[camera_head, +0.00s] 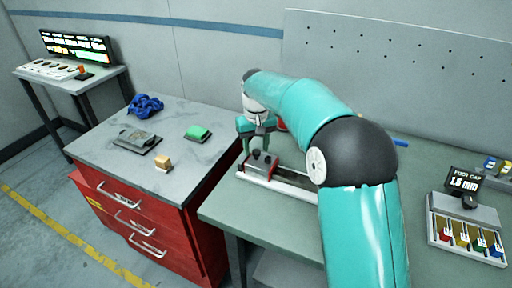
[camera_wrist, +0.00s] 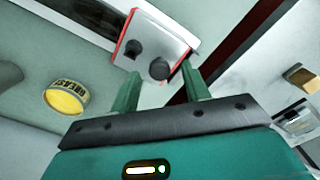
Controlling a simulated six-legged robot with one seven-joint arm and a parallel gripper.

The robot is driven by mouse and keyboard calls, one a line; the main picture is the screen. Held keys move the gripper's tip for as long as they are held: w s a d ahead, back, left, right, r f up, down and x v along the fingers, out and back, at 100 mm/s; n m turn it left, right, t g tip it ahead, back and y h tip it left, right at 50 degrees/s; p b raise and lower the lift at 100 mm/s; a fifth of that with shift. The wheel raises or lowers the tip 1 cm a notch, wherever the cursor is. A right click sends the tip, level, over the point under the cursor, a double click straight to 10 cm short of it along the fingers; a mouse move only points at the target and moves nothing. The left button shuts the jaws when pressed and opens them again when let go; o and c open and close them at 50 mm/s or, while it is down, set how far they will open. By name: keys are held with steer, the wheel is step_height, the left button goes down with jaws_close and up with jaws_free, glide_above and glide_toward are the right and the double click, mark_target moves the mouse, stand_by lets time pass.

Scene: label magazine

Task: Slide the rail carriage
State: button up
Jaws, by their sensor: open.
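The rail carriage (camera_head: 263,160) is a light grey block with red edges and dark knobs. It sits at the left end of the pale rail (camera_head: 290,186) on the green bench, and my arm hides the rail's right part. In the wrist view the carriage (camera_wrist: 172,38) shows its top with two black knobs. My gripper (camera_head: 257,148) is just above the carriage and points down. In the wrist view my gripper (camera_wrist: 161,72) has its two fingers apart, near the carriage's edge and one knob, with nothing held. Contact with the carriage cannot be told.
A yellow-lidded grease tin (camera_wrist: 66,100) lies beside the rail. A red drawer cabinet (camera_head: 150,225) stands left of the bench, with a wooden block (camera_head: 163,163), a green block (camera_head: 198,132) and blue coils (camera_head: 145,105) on top. A foot cap tray (camera_head: 462,235) is at the right.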

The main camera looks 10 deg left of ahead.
mark_target(256, 151)
step_height(256, 151, up, 13)
stand_by(0.3)
steer(key=shift+s, duration=0.1)
steer(key=s+d+r+m+t, duration=0.1)
steer(key=s+d+r+t, duration=0.15)
steer(key=s+d, duration=0.55)
steer(key=s+d+r+m+t, duration=0.1)
steer(key=s+d+r+m, duration=0.15)
steer(key=s+d, duration=0.5)
steer(key=s+d+f+m+t, duration=0.1)
steer(key=s+d+f, duration=0.3)
steer(key=s, duration=0.4)
steer(key=s+d+f+m+t, duration=0.1)
steer(key=s+d+f, duration=0.3)
steer(key=s, duration=0.5)
steer(key=shift+s+f, duration=0.15)
steer(key=shift+f, duration=0.25)
